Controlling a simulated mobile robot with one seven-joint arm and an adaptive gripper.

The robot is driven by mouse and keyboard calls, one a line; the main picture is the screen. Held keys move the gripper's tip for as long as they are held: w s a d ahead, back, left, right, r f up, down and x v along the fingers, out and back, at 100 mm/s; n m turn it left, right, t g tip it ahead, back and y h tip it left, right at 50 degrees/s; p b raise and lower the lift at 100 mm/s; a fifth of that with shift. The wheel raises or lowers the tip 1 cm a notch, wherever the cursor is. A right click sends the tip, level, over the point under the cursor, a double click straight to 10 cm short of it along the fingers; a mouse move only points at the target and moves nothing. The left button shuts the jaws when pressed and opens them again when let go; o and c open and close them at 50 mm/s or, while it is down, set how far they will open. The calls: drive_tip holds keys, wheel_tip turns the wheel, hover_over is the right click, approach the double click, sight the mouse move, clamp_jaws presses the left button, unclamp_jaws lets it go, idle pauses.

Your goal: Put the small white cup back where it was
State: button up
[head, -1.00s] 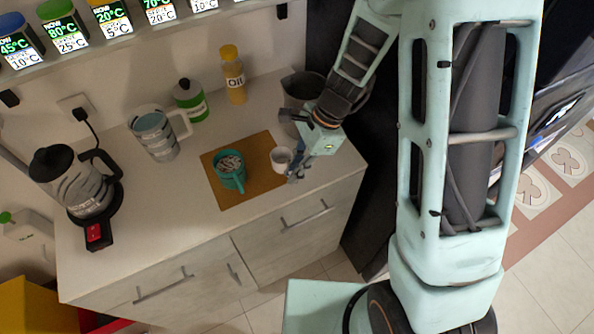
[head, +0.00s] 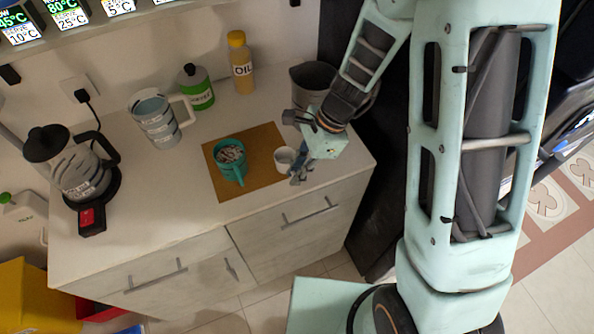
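The small white cup (head: 284,157) is upright at the right edge of the brown mat (head: 259,136) on the counter. My gripper (head: 299,171) is low at the cup's right side, reaching in from the upper right. Its fingers overlap the cup's right edge in the picture. I cannot tell whether they touch or grasp it, or how far apart they are. A teal mug (head: 232,162) with dark and pale contents stands on the mat, left of the cup.
On the counter (head: 150,215) stand a kettle (head: 75,170), a glass jug (head: 157,122), a green-and-white bottle (head: 196,90), an oil bottle (head: 240,65) and a grey pot (head: 312,82) behind my gripper. The front left of the counter is clear.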

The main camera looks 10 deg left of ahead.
drive_tip(key=shift+o, duration=1.4)
drive_tip(key=shift+r, duration=0.15)
drive_tip(key=shift+w+r, duration=0.1)
drive_tip(key=shift+r, duration=0.2)
drive_tip(key=v, duration=1.1)
drive_tip(key=shift+d+r+p, duration=0.2)
drive_tip(key=shift+r+p, duration=0.05)
drive_tip(key=shift+p, duration=0.05)
